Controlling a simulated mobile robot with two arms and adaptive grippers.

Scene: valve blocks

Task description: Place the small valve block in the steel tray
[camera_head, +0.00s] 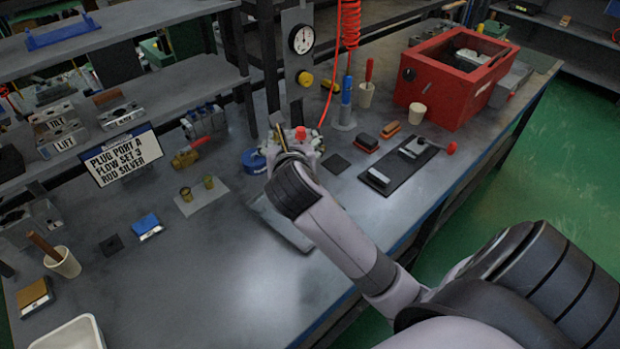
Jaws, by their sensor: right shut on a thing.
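My right gripper (290,147) is over the back middle of the bench, its arm reaching in from the lower right. It is shut on a small part with a red knob (300,133), which I take to be the small valve block; the gripper hides most of it. The steel tray (298,241) lies flat on the bench below and nearer than the gripper. My right forearm covers much of the tray, so I cannot see all of its inside. My left gripper is not in view.
A gauge stand (301,40) and coiled red hose (350,25) rise behind the gripper. A blue tape roll (254,161) lies beside it. A red box (455,77) and dark mat (413,165) are right. A sign (124,155) stands left. The bench's front middle is clear.

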